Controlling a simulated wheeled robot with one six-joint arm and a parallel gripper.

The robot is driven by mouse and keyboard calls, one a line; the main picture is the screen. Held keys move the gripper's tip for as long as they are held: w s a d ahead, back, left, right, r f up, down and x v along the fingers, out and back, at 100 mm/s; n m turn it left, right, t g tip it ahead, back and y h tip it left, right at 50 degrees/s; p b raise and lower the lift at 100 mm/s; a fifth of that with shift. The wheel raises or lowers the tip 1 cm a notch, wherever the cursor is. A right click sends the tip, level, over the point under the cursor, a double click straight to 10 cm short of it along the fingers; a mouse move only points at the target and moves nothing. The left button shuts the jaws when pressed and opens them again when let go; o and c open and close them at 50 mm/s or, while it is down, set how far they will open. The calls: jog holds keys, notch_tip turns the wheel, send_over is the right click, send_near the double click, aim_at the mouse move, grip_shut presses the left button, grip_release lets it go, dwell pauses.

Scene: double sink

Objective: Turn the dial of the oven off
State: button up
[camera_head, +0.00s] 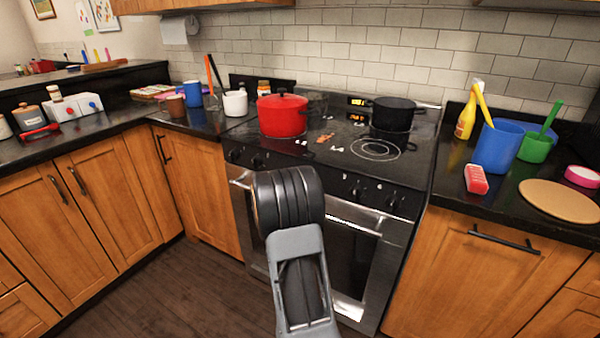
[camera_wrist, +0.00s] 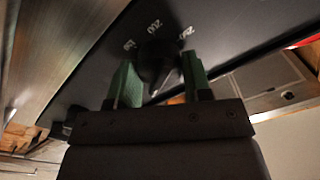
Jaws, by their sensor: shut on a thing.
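The oven (camera_head: 398,243) is a steel and black range in the middle of the head view. Its control panel carries several black knobs; two show right of my arm and two show left of it. In the wrist view a dark round dial (camera_wrist: 157,60) sits on the black panel, with white numerals around it, one reading like 200. My gripper (camera_wrist: 160,78) has its green fingers on either side of this dial and is shut on it. The dial's setting is not clear. In the head view my arm hides the gripper and the gripped dial.
A red pot (camera_head: 283,117) and a black pot (camera_head: 393,115) stand on the cooktop (camera_head: 345,165). The right counter holds a blue container (camera_head: 494,150), a green cup (camera_head: 535,148) and a round board (camera_head: 560,201). The floor (camera_head: 170,280) left of the oven is clear.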

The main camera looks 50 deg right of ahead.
jog(key=n+p, duration=0.2)
jog(key=n, duration=0.1)
jog(key=n+p, duration=0.2)
jog(key=n, duration=0.1)
jog(key=shift+w+r, duration=0.1)
jog(key=shift+r, duration=0.1)
jog(key=n+p, duration=0.3)
jog(key=n, duration=0.2)
jog(key=shift+f+n+p, duration=0.15)
jog(key=shift+n+p, duration=0.2)
jog(key=shift+n, duration=0.05)
jog(key=o, duration=0.9)
jog(key=shift+a, duration=0.15)
jog(key=v, duration=1.3)
jog(key=shift+a+f, duration=0.1)
jog(key=shift+a, duration=0.2)
